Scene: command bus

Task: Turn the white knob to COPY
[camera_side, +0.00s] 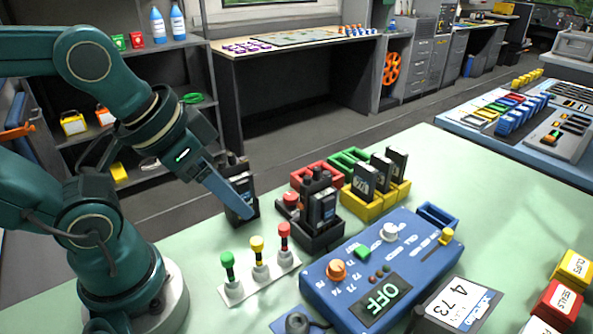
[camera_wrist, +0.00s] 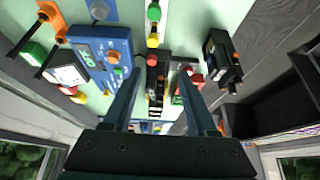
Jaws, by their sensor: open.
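The white knob (camera_side: 390,231) sits on the blue console (camera_side: 322,293), towards its far right, near small lettering I cannot read. An orange knob (camera_side: 337,270) with T labels is at the console's left, and a dark display (camera_side: 380,300) reads OFF in green. My gripper (camera_side: 240,208) is left of the console, above the table, apart from the white knob. In the wrist view my gripper (camera_wrist: 162,73) has its two fingers apart with nothing clearly held between them. The console (camera_wrist: 88,36) is left of the fingers there; I cannot make out the white knob.
Green, yellow and red levers (camera_side: 258,266) stand on a white plate left of the console. Radios (camera_side: 321,215) in dark holders and yellow bins (camera_side: 365,204) with black packs stand behind it. Red and yellow blocks (camera_side: 558,303) are at the right. Green table (camera_side: 480,190) is clear beyond.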

